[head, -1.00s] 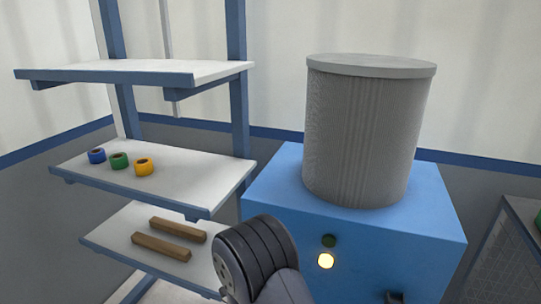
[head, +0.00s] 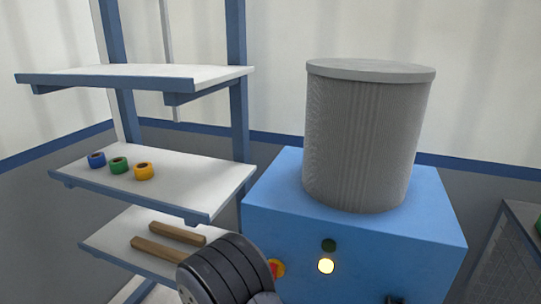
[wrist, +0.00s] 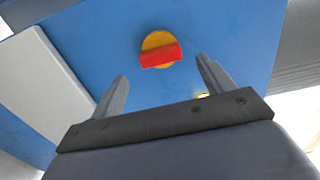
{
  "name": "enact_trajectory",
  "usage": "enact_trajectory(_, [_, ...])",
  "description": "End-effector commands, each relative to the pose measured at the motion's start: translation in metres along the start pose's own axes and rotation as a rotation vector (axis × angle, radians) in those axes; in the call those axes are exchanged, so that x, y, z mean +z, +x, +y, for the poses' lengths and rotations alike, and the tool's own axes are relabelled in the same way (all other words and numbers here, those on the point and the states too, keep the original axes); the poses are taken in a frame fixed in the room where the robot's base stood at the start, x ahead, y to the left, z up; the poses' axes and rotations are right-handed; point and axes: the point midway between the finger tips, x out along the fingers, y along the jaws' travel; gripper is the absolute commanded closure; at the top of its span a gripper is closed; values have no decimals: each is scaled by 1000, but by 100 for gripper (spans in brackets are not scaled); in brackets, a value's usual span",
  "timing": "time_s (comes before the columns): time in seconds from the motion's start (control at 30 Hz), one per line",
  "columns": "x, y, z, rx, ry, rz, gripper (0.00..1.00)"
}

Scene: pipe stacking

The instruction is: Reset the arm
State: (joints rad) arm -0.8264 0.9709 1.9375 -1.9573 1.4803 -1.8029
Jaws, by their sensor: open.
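My gripper (wrist: 160,90) shows in the wrist view with its two fingers apart and nothing between them. Beyond the fingertips is a red and yellow knob (wrist: 160,52) on the blue cabinet (wrist: 95,40); it looks apart from the fingers. In the head view the knob (head: 277,268) is partly hidden behind my dark arm link at the bottom. The fingers are out of sight in the head view.
A grey ribbed cylinder (head: 362,135) stands on the blue cabinet (head: 430,215), which has a lit yellow button (head: 326,265) and a dark green one (head: 328,245). The shelf rack (head: 205,185) at left holds blue (head: 97,160), green (head: 119,165) and yellow (head: 144,171) rings and two wooden bars (head: 170,251).

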Motion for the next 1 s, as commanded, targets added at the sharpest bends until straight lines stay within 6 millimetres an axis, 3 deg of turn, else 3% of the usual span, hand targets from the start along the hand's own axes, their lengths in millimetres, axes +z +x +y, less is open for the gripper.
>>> enact_trajectory(0.27, [1,-40,0,-1,-1,-5,24])
enact_trajectory(0.93, [-2,74,-1,-2,3,6,24])
enact_trajectory(1.0, [0,70,4,-3,69,0,24])
